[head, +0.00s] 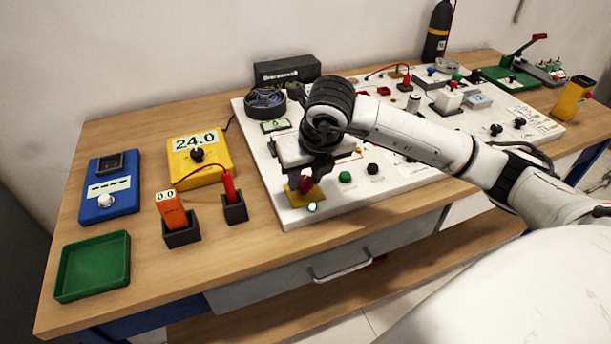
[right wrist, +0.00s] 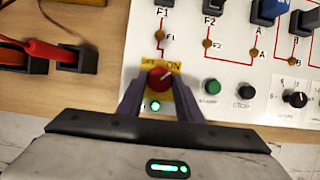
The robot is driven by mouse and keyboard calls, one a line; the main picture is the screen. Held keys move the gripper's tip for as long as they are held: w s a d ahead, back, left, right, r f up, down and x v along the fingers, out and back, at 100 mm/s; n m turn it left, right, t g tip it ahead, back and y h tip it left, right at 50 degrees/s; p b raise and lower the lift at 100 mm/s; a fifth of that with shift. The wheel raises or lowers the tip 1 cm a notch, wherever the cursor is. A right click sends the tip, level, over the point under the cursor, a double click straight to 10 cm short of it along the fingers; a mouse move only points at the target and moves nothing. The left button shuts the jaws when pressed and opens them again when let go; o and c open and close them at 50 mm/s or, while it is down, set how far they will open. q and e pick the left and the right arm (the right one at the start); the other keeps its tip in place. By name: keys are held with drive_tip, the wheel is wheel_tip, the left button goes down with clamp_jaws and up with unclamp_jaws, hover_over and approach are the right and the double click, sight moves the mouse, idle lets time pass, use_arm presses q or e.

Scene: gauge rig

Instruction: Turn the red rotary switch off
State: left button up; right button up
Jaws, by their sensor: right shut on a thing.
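The red rotary switch (right wrist: 159,78) sits on a yellow plate (right wrist: 175,68) marked OFF and ON, at the near left corner of the white board. Its white pointer line is turned toward the ON side. A green lamp (right wrist: 154,106) below it is lit. In the head view the red switch (head: 305,184) shows under my right gripper (head: 305,178), which points down at it. In the right wrist view the fingers of the right gripper (right wrist: 158,84) are on both sides of the knob, shut on it. My left gripper is not in view.
The white board (head: 290,215) carries green and black buttons beside the switch. To the left stand a yellow meter (head: 212,150) reading 24.0, an orange tester (head: 171,208), a red probe (head: 228,186) in a holder, a blue box (head: 122,188) and a green tray (head: 92,267).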

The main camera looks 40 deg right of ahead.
drive_tip(key=shift+d+f+n+y+b, duration=0.15)
drive_tip(key=shift+n+y+b, duration=0.2)
drive_tip(key=shift+n+b, duration=0.55)
drive_tip(key=shift+d+f+n+y+b, duration=0.1)
drive_tip(key=shift+n+y+b, duration=0.25)
drive_tip(key=shift+n+b, duration=0.55)
drive_tip(key=n+y+b, duration=0.1)
drive_tip(key=n+b, duration=0.1)
drive_tip(key=n, duration=0.1)
drive_tip(key=shift+d+r+b, duration=0.15)
drive_tip(key=shift+b, duration=0.15)
drive_tip(key=n+y, duration=0.1)
drive_tip(key=n, duration=0.2)
drive_tip(key=shift+w+r+g+b, duration=0.1)
drive_tip(key=shift+g+b, duration=0.2)
drive_tip(key=shift+b, duration=0.05)
drive_tip(key=n+y, duration=0.1)
drive_tip(key=n, duration=0.1)
drive_tip(key=shift+w+d+n+g, duration=0.1)
drive_tip(key=shift+d+n+g, duration=0.05)
drive_tip(key=shift+n+g, duration=0.25)
drive_tip(key=shift+w+n+g+y, duration=0.1)
drive_tip(key=shift+n+g+y, duration=0.3)
drive_tip(key=shift+n, duration=0.8)
drive_tip(key=shift+w+n+g, duration=0.1)
drive_tip(key=shift+n+g, duration=0.4)
drive_tip(key=shift+n, duration=0.9)
